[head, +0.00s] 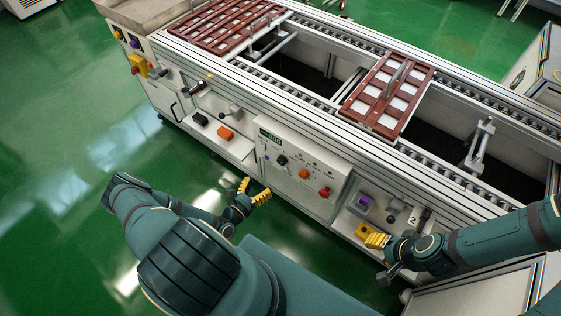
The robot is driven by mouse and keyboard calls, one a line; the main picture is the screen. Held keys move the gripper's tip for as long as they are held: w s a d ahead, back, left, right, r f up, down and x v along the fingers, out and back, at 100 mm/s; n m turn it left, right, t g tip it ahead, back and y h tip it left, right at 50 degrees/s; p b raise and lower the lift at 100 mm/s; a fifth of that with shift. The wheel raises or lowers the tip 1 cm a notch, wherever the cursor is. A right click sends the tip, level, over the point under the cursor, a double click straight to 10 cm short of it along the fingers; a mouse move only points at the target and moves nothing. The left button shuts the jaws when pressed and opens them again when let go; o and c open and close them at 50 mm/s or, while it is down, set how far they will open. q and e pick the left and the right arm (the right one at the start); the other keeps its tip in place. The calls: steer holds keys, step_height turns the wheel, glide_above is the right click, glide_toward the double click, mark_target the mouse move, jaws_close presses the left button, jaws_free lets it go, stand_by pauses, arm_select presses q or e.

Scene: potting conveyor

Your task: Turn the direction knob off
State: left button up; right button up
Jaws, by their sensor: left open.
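The control panel (311,156) is on the front of the conveyor and has a green-lit display (270,138). It carries a black knob (282,160), an orange knob (304,173), a red button (324,191) and a small blue button (266,157). The labels are too small to read, so I cannot tell which is the direction knob or how it is set. My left gripper (257,192), with yellow fingers, is open and empty, below and left of the black knob, apart from the panel. My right gripper (376,240) is by the right lower shelf; its jaw opening is unclear.
A yellow block (365,230) and a purple-topped device (364,203) are on the right shelf beside my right gripper. Another shelf at left holds an orange block (225,133) and a black block (200,118). Brown trays (388,94) lie on the conveyor. Green floor at left is clear.

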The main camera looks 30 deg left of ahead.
mark_target(280, 162)
arm_select(q)
steer(key=w, duration=0.4)
steer(key=w+b, duration=0.1)
steer(key=w, duration=0.3)
steer(key=w+d+b, duration=0.1)
steer(key=w, duration=0.4)
steer(key=shift+d, duration=0.1)
steer(key=shift+c, duration=0.2)
steer(key=c, duration=1.2)
